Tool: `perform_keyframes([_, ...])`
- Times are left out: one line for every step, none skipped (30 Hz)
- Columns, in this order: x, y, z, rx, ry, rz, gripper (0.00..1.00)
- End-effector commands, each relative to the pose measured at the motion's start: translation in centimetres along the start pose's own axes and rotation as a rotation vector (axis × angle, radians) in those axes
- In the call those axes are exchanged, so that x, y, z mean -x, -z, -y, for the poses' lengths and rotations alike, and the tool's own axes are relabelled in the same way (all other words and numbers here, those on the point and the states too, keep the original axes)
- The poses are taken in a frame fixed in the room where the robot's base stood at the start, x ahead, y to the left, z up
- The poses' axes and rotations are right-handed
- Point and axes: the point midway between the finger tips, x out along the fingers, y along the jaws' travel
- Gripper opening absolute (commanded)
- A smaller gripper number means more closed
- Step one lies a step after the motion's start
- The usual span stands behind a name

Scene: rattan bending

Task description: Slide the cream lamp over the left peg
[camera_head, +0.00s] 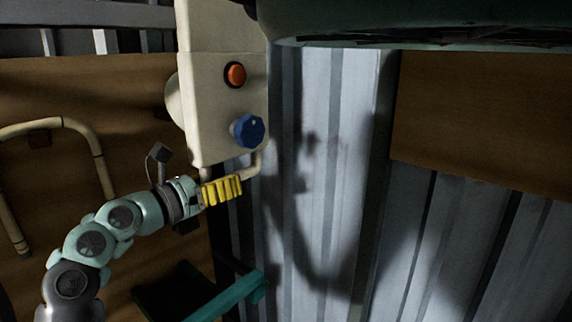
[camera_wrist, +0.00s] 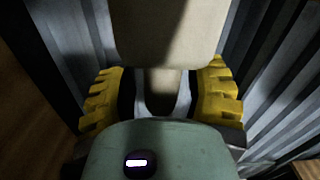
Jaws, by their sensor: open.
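A cream box-shaped body (camera_head: 222,110) with a red button (camera_head: 235,75) and a blue knob (camera_head: 247,131) hangs in front of me; I cannot tell whether it is the cream lamp. A cream bent handle (camera_head: 250,168) shows under its lower end. My gripper (camera_head: 222,190) is open just below it, its yellow fingers near the handle. In the wrist view, the cream body (camera_wrist: 168,35) fills the upper middle, and my gripper (camera_wrist: 163,75) has one finger on each side of the part below it. Contact is unclear. I cannot make out a left peg for certain.
Grey corrugated metal (camera_head: 320,110) lies behind. A teal bar (camera_head: 235,292) is low in the middle.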

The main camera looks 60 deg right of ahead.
Motion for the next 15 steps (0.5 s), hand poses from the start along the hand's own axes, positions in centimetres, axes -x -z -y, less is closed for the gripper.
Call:
perform_keyframes([-0.04, 0.02, 0.08, 0.000, 0.002, 0.000, 0.52])
perform_keyframes([-0.04, 0.01, 0.07, 0.000, 0.002, 0.000, 0.52])
perform_keyframes([-0.03, 0.01, 0.07, 0.000, 0.002, 0.000, 0.57])
perform_keyframes([-0.02, 0.01, 0.06, 0.000, 0.002, 0.000, 0.54])
perform_keyframes([-0.02, 0.00, 0.06, 0.000, 0.002, 0.000, 0.51])
perform_keyframes([-0.01, 0.00, 0.06, 0.001, 0.002, 0.000, 0.47])
perform_keyframes([0.00, -0.01, 0.06, 0.001, 0.002, 0.001, 0.44])
perform_keyframes([0.01, -0.01, 0.05, 0.001, 0.001, 0.001, 0.41])
perform_keyframes([0.01, -0.01, 0.04, 0.001, 0.001, 0.001, 0.37])
perform_keyframes([0.02, -0.01, 0.04, 0.001, 0.001, 0.001, 0.34])
perform_keyframes([0.02, -0.01, 0.04, 0.001, 0.001, 0.001, 0.30])
perform_keyframes([0.03, -0.02, 0.03, 0.001, 0.001, 0.001, 0.26])
perform_keyframes([0.03, -0.02, 0.03, 0.001, 0.001, 0.001, 0.23])
perform_keyframes([0.04, -0.02, 0.02, 0.001, 0.001, 0.001, 0.20])
perform_keyframes([0.04, -0.02, 0.01, 0.001, 0.000, 0.001, 0.16])
